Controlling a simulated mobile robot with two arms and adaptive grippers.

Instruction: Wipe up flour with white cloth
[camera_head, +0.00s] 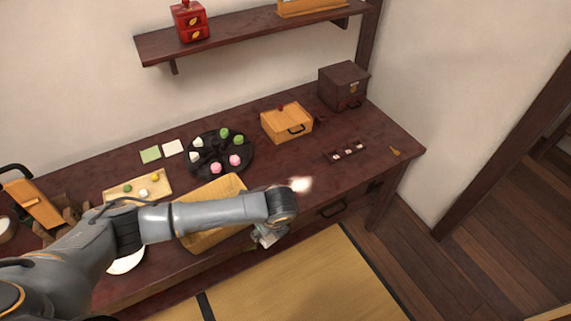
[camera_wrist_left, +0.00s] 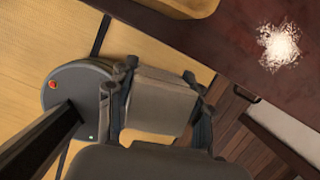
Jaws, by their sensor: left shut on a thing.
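The flour is a white patch (camera_head: 302,185) on the dark table near its front edge, just beyond my left wrist. It also shows at the upper right of the left wrist view (camera_wrist_left: 279,47). My left gripper (camera_head: 266,238) hangs just in front of the table's front edge, mostly hidden by the wrist. In the left wrist view, it is shut on the white cloth (camera_wrist_left: 160,100), which looks pale grey and folded between the fingers. The cloth is apart from the flour. My right gripper is not in view.
A wooden tray (camera_head: 233,181) lies partly under my left arm. A black plate (camera_head: 246,160) of sweets, a wooden box (camera_head: 287,124), a dark chest (camera_head: 343,86) and a small divided tray (camera_head: 336,160) stand further back. Bare tabletop surrounds the flour's right side.

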